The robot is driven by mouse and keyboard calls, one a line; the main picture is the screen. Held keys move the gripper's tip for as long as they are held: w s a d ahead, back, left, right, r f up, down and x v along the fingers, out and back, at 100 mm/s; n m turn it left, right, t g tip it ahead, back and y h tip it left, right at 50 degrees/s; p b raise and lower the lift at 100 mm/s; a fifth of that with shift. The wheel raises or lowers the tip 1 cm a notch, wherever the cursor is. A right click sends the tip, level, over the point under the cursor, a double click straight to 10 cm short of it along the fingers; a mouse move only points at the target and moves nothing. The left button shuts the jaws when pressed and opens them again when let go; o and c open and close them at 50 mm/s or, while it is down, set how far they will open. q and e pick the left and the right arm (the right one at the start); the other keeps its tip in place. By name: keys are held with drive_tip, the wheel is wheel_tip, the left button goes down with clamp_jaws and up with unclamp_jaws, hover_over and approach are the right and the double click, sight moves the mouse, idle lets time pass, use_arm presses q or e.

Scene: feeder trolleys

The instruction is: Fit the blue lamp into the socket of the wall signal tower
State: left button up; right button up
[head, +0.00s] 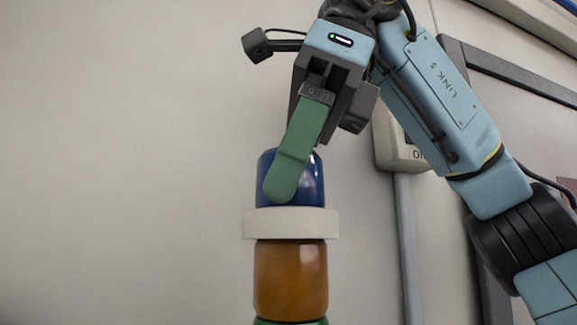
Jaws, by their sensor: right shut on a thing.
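The signal tower shows in the head view as a stack: a pale ring-shaped socket (291,223) on an amber segment (290,279), with a green segment (290,321) cut off at the bottom edge. The blue lamp (308,180) stands upright, in line with the stack, its lower end at the socket's top rim. I cannot tell how deep it sits. My right gripper (292,185) reaches down from above and is shut on the blue lamp. Its near green finger covers the lamp's left front; the far finger is mostly hidden. My left gripper is not in view.
A grey box (394,150) with a conduit (407,245) below it is on the wall behind my right arm. A dark frame (510,72) runs along the wall at the right. The wall left of the tower is bare.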

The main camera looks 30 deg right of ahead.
drive_tip(key=o, duration=1)
drive_tip(key=shift+f, duration=0.1)
drive_tip(key=shift+c, duration=0.2)
drive_tip(key=shift+o, duration=0.5)
drive_tip(key=shift+r, duration=0.2)
drive_tip(key=shift+p+v, duration=0.8)
drive_tip(key=shift+v, duration=0.3)
drive_tip(key=v, duration=0.5)
drive_tip(key=shift+d, duration=0.1)
